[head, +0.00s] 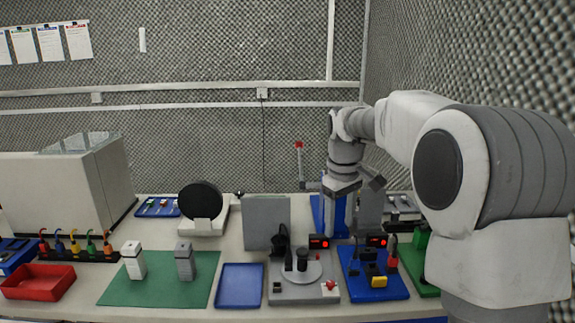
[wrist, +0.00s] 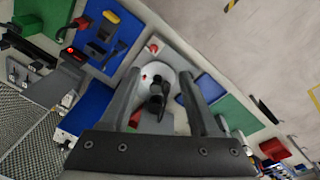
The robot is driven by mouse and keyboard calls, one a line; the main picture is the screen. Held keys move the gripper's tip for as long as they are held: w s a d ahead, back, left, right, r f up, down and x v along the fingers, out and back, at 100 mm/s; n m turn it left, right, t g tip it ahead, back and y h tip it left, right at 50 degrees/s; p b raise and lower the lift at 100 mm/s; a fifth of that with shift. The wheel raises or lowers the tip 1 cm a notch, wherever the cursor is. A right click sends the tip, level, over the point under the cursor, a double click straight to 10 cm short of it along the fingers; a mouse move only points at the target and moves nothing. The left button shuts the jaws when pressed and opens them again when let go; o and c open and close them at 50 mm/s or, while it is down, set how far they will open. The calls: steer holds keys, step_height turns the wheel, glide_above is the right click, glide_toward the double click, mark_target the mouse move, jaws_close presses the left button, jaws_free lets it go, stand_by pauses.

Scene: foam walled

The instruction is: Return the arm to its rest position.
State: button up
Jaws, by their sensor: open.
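My arm (head: 520,150) reaches in from the right in the head view, bent at the elbow, with its wrist over the back right of the table. My gripper (head: 342,187) hangs above the table there, pointing down. In the wrist view my gripper (wrist: 160,82) shows its two fingers spread apart with nothing held between them. Below and beyond the fingers is a grey station (head: 290,293) with a round light plate and black parts. It also shows in the wrist view (wrist: 148,52). The fingertips are partly hidden in the head view.
A blue board with small devices (head: 352,285), a grey upright panel (head: 266,222) and a red-topped post (head: 299,160) stand near my gripper. A blue tray (head: 240,286), green mat (head: 150,297) and red bin (head: 38,288) lie to the left. Foam walls enclose the back and right.

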steer(key=s+r+m+t, duration=0.15)
steer(key=s+r, duration=0.25)
steer(key=s, duration=0.4)
steer(key=s+f+m+t, duration=0.2)
steer(key=s+m, duration=0.3)
steer(key=s, duration=1.6)
steer(key=shift+s+d+f+t, duration=0.2)
steer(key=shift+d+f+t, duration=0.1)
steer(key=shift+t, duration=0.15)
